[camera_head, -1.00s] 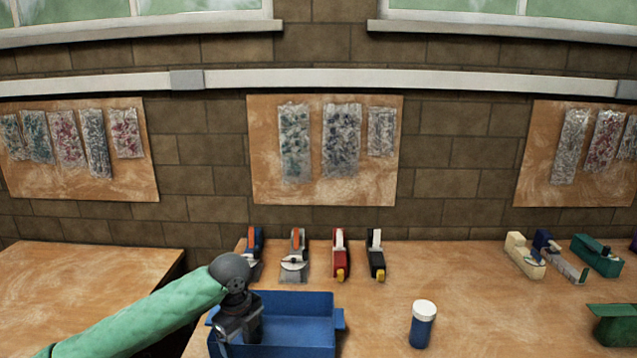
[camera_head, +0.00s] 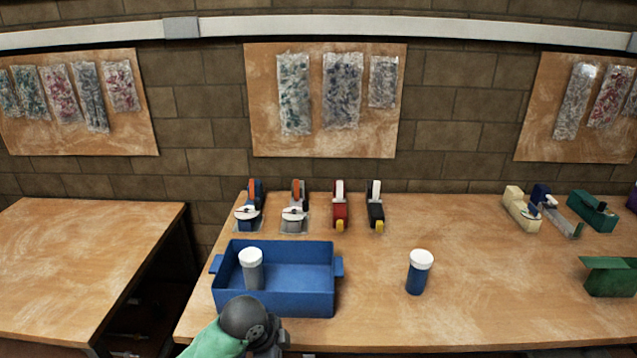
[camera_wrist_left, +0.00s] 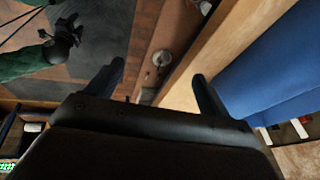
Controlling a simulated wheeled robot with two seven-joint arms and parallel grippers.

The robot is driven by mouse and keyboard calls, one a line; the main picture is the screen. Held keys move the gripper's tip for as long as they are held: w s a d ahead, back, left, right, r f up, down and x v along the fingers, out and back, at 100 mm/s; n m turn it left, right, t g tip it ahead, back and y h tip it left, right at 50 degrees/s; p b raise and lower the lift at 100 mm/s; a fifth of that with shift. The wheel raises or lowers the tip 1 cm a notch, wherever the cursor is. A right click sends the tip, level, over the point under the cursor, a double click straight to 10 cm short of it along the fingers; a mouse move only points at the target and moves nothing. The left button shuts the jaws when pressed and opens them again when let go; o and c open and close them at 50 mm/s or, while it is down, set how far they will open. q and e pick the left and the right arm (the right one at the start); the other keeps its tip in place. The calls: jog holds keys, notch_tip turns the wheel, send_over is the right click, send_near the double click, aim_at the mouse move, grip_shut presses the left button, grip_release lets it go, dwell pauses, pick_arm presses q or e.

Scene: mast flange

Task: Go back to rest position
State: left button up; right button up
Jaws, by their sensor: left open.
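My left gripper shows at the bottom of the head view, in front of the blue bin, where the wrist hides its fingers. In the left wrist view the left gripper (camera_wrist_left: 160,85) has its two dark fingers spread apart with nothing between them. The blue bin's outer side (camera_wrist_left: 265,75) is to the right of the fingers there, apart from them. My right gripper is in neither view.
The blue bin (camera_head: 320,275) holds a grey bottle with a white lid (camera_head: 252,268). A blue bottle with a white lid (camera_head: 419,272) stands upright to its right. Several tape dispensers (camera_head: 340,206) line the back of the table (camera_head: 480,290). Another table (camera_head: 70,260) stands left.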

pick_arm(q)
jog(key=s+a+f+n+y, duration=0.1)
jog(key=s+a+f+n, duration=0.3)
jog(key=s, duration=0.3)
jog(key=s+a+f+n+t+y, duration=0.1)
jog(key=s+a+f+n, duration=0.1)
jog(key=s+a+n, duration=0.4)
jog(key=s+a+f+n+y, duration=0.1)
jog(key=s+a+f+n, duration=0.3)
jog(key=s, duration=0.5)
jog(key=s+d+f+g, duration=0.1)
jog(key=s+d+f, duration=0.1)
jog(key=f, duration=1.7)
jog(key=s+d+f+n+g, duration=0.1)
jog(key=s+d+f, duration=0.1)
jog(key=f, duration=1.8)
jog(key=shift+s+d, duration=0.2)
